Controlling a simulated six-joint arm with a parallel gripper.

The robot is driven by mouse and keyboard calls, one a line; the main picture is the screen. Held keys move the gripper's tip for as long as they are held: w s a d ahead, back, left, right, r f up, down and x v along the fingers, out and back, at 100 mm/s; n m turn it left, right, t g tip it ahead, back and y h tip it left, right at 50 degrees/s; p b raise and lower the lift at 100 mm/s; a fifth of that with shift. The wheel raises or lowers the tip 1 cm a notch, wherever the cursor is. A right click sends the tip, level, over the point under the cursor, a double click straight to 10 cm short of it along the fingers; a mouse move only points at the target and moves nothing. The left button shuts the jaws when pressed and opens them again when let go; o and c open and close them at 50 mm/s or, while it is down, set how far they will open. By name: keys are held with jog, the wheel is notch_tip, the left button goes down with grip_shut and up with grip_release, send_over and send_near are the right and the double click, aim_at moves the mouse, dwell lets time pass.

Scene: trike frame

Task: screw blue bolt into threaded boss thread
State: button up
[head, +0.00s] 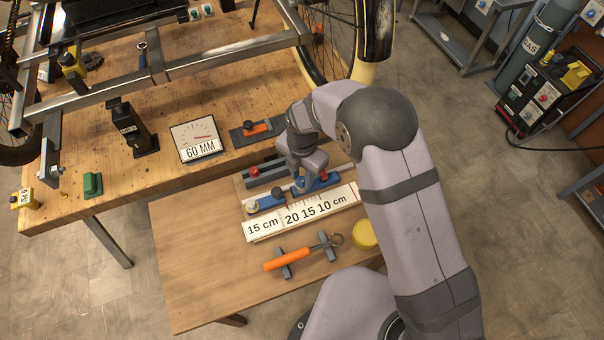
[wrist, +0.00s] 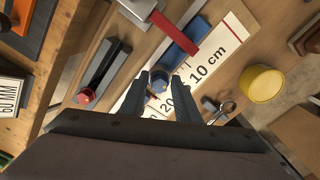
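My gripper (head: 302,166) is over the blue holder on the low table, pointing down. In the wrist view its two fingers (wrist: 152,75) stand apart, with a small round blue-and-dark head between them, which I take to be the blue bolt (wrist: 158,79). The blue bolt also shows in the head view (head: 300,184), just under the gripper. A gap shows beside the head, and I see no clear contact with the fingers. The bolt's shaft is hidden. I cannot make out the threaded boss in either view.
A dark rail with a red knob (head: 254,171) lies beside the blue holder (head: 270,201). A white scale strip (head: 262,228) is in front. An orange-handled tool (head: 287,260) rests on grey supports, near a yellow round tub (head: 363,235). The metal trike frame (head: 230,50) stands on the workbench behind.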

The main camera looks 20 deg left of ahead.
jog(key=c, duration=0.6)
jog(key=shift+o, duration=0.2)
jog(key=shift+m, duration=0.8)
jog(key=shift+d+m, duration=0.1)
jog(key=shift+m, duration=0.8)
jog(key=shift+m, duration=0.8)
